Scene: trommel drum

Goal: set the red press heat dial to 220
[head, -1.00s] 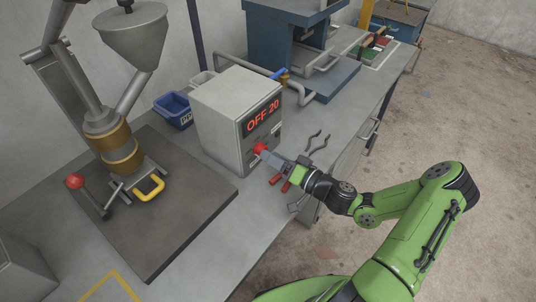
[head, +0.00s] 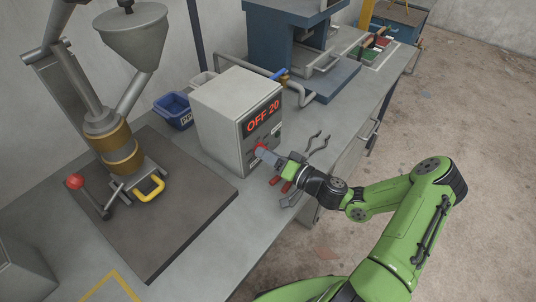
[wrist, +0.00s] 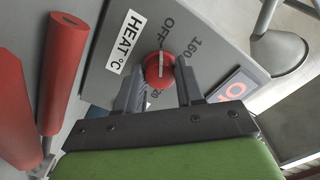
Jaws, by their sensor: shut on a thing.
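The red heat dial (wrist: 158,70) sits on the grey control box (head: 222,108), beside a "HEAT °C" label (wrist: 124,42). Its pale pointer line runs roughly up the wrist picture, toward the OFF mark. Marks for OFF and 160 show; another mark below the dial is mostly hidden by a finger. My gripper (wrist: 160,88) is shut on the dial, one finger on each side. In the head view the dial (head: 260,150) shows just past my gripper's fingertips. The box's display (head: 262,118) reads "OFF 20" in red.
Red-handled tongs (head: 286,182) lie on the bench right beside my gripper, and their handles (wrist: 68,70) fill the left of the wrist view. A hopper machine (head: 125,110) stands to the left.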

